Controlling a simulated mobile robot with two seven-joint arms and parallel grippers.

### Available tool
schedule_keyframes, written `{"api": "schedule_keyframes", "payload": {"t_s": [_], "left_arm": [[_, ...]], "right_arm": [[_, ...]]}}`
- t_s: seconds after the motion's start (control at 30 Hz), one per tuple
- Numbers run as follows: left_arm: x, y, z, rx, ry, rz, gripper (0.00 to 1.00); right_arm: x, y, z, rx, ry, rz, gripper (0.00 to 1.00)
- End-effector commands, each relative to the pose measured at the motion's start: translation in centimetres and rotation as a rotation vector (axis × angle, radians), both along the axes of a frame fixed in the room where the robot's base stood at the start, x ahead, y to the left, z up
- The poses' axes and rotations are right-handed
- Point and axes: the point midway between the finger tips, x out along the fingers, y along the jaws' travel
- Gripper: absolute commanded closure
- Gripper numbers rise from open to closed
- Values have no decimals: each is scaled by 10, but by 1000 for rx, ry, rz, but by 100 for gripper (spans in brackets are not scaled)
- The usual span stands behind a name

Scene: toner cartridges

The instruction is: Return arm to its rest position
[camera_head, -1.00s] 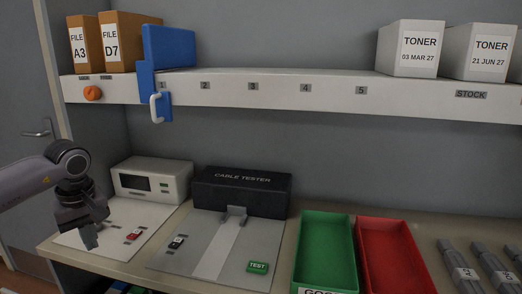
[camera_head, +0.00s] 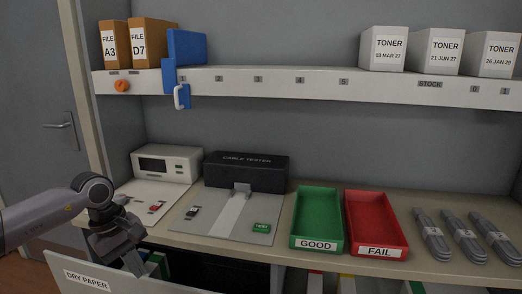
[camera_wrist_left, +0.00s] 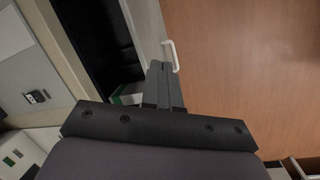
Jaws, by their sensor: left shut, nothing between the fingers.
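My left gripper (camera_head: 134,262) is at the lower left of the head view, in front of the counter's front edge and near an open drawer labelled DRY PAPER (camera_head: 88,278). Its fingers are together and empty, pointing down. In the left wrist view the shut fingers (camera_wrist_left: 163,82) show close to a white handle (camera_wrist_left: 171,55) on the drawer front; I cannot tell whether they touch it. My right gripper is not in view.
The counter holds a white device (camera_head: 166,163), a black cable tester (camera_head: 246,172), a green GOOD tray (camera_head: 318,245), a red FAIL tray (camera_head: 379,252) and several grey cables (camera_head: 465,238). A blue holder (camera_head: 186,48) and file boxes (camera_head: 150,42) are on the shelf. The shelf's middle is clear.

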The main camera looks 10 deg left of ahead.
Motion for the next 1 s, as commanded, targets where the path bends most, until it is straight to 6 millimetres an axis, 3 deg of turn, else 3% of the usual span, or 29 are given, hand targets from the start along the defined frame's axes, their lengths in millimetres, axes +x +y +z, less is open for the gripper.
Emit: {"api": "schedule_keyframes", "payload": {"t_s": [0.03, 0.1, 0.3, 0.5, 0.6, 0.73, 0.87, 1.0], "left_arm": [[-6, -30, -15, -92, 24, 14, 100], [-13, -70, -27, -230, 59, 58, 100], [-45, -181, -41, -674, 257, 269, 100], [-69, -253, -27, -1087, 575, 586, 100], [-74, -271, -17, -1269, 767, 778, 100], [-73, -278, -11, -1478, 1050, 1057, 100], [-68, -266, -18, -1651, 1352, 1363, 100], [-67, -240, -44, -1793, 1698, 1721, 100]], "right_arm": [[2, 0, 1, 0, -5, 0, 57], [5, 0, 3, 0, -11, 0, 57], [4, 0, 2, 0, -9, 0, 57], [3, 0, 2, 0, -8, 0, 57], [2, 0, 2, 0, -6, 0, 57], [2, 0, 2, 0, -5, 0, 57], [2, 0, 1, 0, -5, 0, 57], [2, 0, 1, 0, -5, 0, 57]]}}
